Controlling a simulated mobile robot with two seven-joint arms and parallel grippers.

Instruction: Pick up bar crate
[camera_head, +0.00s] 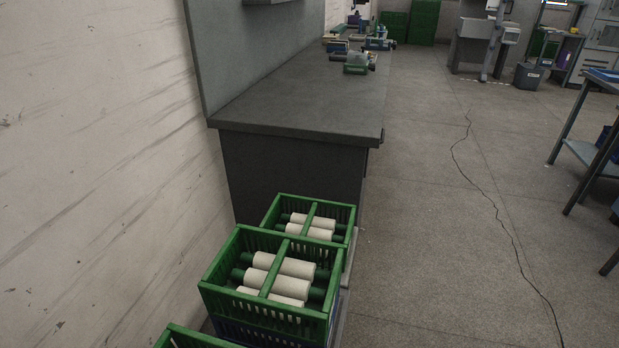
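Several green slatted crates stand in a row along the left wall, near the bottom of the head view. The middle crate (209,289) holds several white rolls on dark green bars, lying on their sides across a central divider. A similar crate (351,215) behind it, against the bench end, also holds white rolls on bars. A corner of another green crate (180,333) shows at the bottom edge; its contents are cut off. I cannot tell which one is the bar crate. Neither of my grippers is in view.
A dark grey bench (290,105) with a back panel runs along the left wall, with small devices (357,64) at its far end. Open concrete floor (440,220) lies to the right. A metal table (580,150) stands at the right edge; a grey bin (528,76) stands farther back.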

